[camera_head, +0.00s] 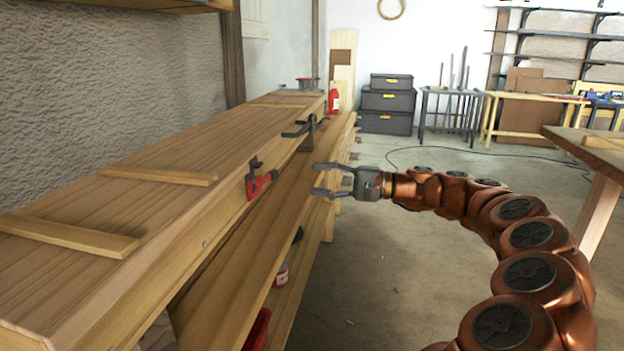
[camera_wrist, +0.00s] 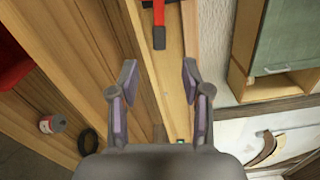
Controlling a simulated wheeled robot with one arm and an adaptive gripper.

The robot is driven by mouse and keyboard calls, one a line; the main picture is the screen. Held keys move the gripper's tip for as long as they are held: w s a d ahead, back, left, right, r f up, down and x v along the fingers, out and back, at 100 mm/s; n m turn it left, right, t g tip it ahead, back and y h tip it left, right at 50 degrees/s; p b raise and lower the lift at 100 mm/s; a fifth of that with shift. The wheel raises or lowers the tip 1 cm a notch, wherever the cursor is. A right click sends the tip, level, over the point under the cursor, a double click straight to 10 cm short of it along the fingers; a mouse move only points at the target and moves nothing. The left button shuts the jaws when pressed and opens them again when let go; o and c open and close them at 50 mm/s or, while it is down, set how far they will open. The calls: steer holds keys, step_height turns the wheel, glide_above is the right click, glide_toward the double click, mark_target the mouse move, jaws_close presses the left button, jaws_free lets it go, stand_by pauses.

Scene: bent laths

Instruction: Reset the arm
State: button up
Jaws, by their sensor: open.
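My arm reaches in from the right in the head view, and my gripper (camera_head: 322,180) is held out in front of the long wooden workbench (camera_head: 130,215). Its two fingers are spread apart with nothing between them. In the wrist view my gripper (camera_wrist: 156,78) also shows open and empty, with wooden boards behind it. A red clamp (camera_head: 261,180) is on the bench's front edge, left of the gripper. A dark clamp (camera_head: 307,130) is on the edge farther back.
Wooden strips (camera_head: 70,236) lie across the bench top. A shelf below holds a small can (camera_head: 282,273) and a red container (camera_head: 258,330). Black cases (camera_head: 387,100) are stacked at the back. Another table (camera_head: 590,146) stands at the right. The floor (camera_head: 380,275) between is open.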

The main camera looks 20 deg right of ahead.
stand_by(0.4)
steer(key=s+a+f+n+g+h, duration=0.1)
steer(key=s+a+f+n+g, duration=0.15)
steer(key=s+a, duration=0.4)
steer(key=s+a+f+n+g+h, duration=0.15)
steer(key=s+a+g, duration=0.25)
steer(key=a, duration=0.5)
steer(key=s+a+f+n+g+h, duration=0.1)
steer(key=s+a+f+n+g, duration=0.15)
steer(key=s+a, duration=0.35)
steer(key=s+a+f+n+g+h, duration=0.25)
steer(key=s+f+h, duration=0.25)
steer(key=s+f, duration=0.4)
steer(key=s+d+f+g+h, duration=0.1)
steer(key=s+d+f+h, duration=0.3)
steer(key=s, duration=0.3)
steer(key=s+d+f+g+h, duration=0.1)
steer(key=s+d+f+h, duration=0.15)
steer(key=s+d, duration=0.45)
step_height(320, 180, up, 26)
steer(key=s+t+p, duration=0.1)
steer(key=p, duration=2.4)
steer(key=shift+s, duration=0.2)
steer(key=shift+c, duration=0.6)
